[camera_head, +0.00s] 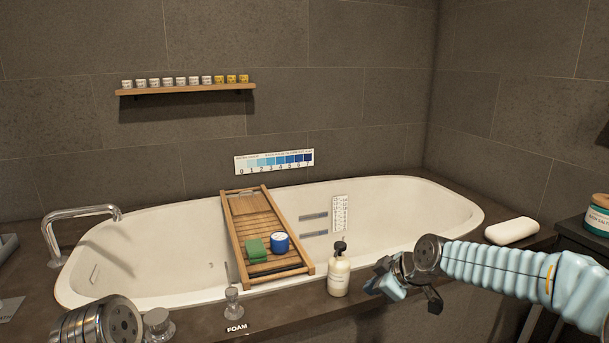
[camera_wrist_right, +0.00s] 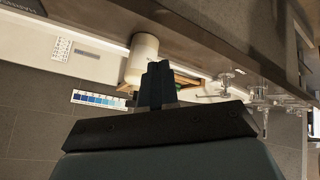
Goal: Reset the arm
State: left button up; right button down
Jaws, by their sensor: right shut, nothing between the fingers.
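My right arm comes in from the right, and its gripper (camera_head: 392,280) hangs over the front edge of the bathtub surround, just right of the pump bottle (camera_head: 339,275). The gripper is shut and empty. In the right wrist view the closed fingers (camera_wrist_right: 157,84) point towards the white bottle (camera_wrist_right: 142,58), with nothing held; I cannot tell if they touch it. A metal joint of my left arm (camera_head: 97,325) shows at the lower left; my left gripper is out of view.
A wooden bath tray (camera_head: 240,223) spans the white tub (camera_head: 400,205), holding a green block (camera_head: 256,250) and a blue tin (camera_head: 280,243). A tap (camera_head: 80,213) stands left, knobs (camera_head: 233,300) in front. A white soap-like bar (camera_head: 511,231) and a jar (camera_head: 598,215) are right.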

jog(key=s+a+f+m+g, duration=0.2)
jog(key=s+f+m, duration=0.25)
jog(key=f, duration=0.85)
jog(key=s+a+f+m+g, duration=0.1)
jog(key=s+a+f+m, duration=0.15)
jog(key=s+f, duration=0.65)
jog(key=s+f+m+g, duration=0.3)
jog(key=s+f+m, duration=0.4)
jog(key=s+f, duration=0.8)
jog(key=shift+a+f+h, duration=0.2)
jog(key=shift+a+h, duration=0.05)
jog(key=shift+h, duration=0.05)
